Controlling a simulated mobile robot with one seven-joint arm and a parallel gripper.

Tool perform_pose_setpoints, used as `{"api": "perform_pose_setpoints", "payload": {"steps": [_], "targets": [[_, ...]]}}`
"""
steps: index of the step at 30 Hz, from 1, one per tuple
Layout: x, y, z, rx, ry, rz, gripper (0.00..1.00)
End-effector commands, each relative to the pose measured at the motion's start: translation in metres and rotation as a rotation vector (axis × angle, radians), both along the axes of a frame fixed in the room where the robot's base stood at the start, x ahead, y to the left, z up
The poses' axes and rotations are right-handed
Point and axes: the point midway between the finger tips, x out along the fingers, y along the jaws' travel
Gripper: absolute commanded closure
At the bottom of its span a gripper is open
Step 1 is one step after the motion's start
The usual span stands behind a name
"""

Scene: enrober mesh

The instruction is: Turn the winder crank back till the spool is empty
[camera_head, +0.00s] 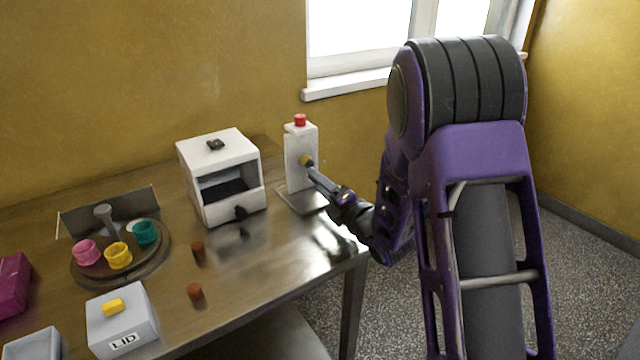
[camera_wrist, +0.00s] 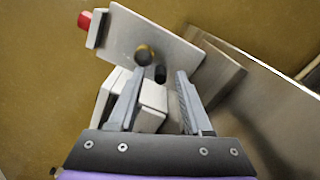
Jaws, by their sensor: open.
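The winder is a white upright plate (camera_head: 299,143) on a flat metal base at the table's far right corner; it also fills the top of the wrist view (camera_wrist: 150,38). A red knob (camera_head: 299,120) tops it. A brass round piece (camera_head: 306,160) sticks out of its face, with a short dark peg (camera_wrist: 160,74) beside it in the wrist view. I cannot tell a spool or thread apart. My gripper (camera_head: 311,170) is open, its fingertips (camera_wrist: 159,72) on either side of the dark peg. Contact cannot be made out.
A white open-fronted box (camera_head: 218,155) stands left of the winder. A round tray (camera_head: 82,271) with coloured cups, two brown pieces (camera_head: 196,292) and a box marked LID (camera_head: 124,322) are further left. The table's right edge is close to my arm.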

Motion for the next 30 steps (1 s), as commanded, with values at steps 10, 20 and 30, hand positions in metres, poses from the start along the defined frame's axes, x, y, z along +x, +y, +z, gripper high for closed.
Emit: {"api": "perform_pose_setpoints", "payload": {"steps": [10, 20, 30], "targets": [[-0.025, -0.017, -0.001, 0.001, 0.003, -0.003, 0.5], [-0.092, -0.064, -0.001, 0.001, 0.002, -0.005, 0.5], [-0.126, -0.087, 0.005, -0.004, 0.007, 0.003, 0.5]]}}
